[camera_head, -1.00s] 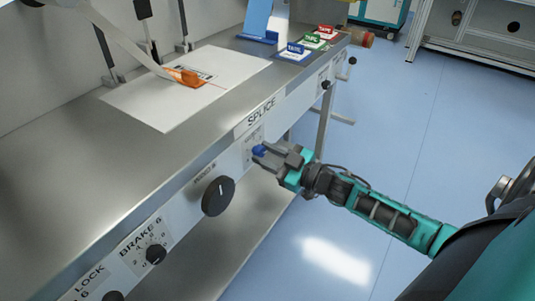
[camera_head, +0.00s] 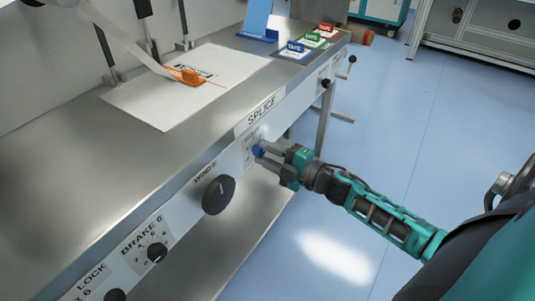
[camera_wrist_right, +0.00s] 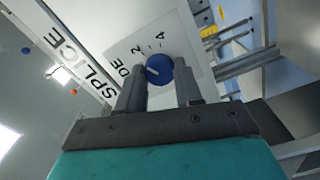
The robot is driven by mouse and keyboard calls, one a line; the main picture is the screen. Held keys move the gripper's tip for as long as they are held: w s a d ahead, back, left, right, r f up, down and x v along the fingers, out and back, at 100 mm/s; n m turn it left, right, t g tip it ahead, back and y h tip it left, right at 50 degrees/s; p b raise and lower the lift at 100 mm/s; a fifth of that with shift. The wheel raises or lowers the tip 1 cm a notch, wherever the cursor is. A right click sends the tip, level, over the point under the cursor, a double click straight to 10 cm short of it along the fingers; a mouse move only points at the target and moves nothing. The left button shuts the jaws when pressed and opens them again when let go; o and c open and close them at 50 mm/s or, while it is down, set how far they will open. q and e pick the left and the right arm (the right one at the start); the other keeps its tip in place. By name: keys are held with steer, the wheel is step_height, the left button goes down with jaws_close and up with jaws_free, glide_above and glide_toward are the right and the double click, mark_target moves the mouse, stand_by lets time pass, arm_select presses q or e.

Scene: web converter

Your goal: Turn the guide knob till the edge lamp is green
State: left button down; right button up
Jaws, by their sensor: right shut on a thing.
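The guide knob is a small blue knob (camera_wrist_right: 160,71) with a pale pointer line, on a white plate with a scale showing 2 and 4. It also shows on the front panel below the SPLICE label in the head view (camera_head: 258,152). My right gripper (camera_head: 266,155) is shut on this knob, one finger on each side of it. In the right wrist view the fingers (camera_wrist_right: 161,85) flank the knob, whose pointer runs slantwise. I cannot make out the edge lamp or its colour. My left gripper is not in view.
A large black knob (camera_head: 218,195) sits left of the blue one, and a smaller BRAKE knob (camera_head: 157,252) further left. On the steel table lie a white sheet (camera_head: 160,105) with an orange piece (camera_head: 187,76) and several coloured tape cards. The blue floor is clear.

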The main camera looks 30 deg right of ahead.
steer(key=n, duration=0.3)
steer(key=shift+f+n+b, duration=0.1)
steer(key=shift+n+b, duration=0.3)
steer(key=n+b, duration=0.1)
steer(key=n, duration=0.1)
steer(key=shift+n, duration=0.3)
steer(key=n+b, duration=0.1)
steer(key=n, duration=0.1)
steer(key=shift+n, duration=0.4)
steer(key=n+b, duration=0.3)
steer(key=n, duration=0.2)
steer(key=shift+f, duration=0.15)
arm_select(q)
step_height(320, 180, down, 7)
steer(key=b, duration=0.1)
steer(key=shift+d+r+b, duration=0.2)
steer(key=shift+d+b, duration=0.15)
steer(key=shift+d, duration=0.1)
arm_select(e)
steer(key=shift+n, duration=2)
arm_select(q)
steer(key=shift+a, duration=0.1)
arm_select(e)
steer(key=o, duration=1)
steer(key=shift+r, duration=0.2)
steer(key=shift+o, duration=0.2)
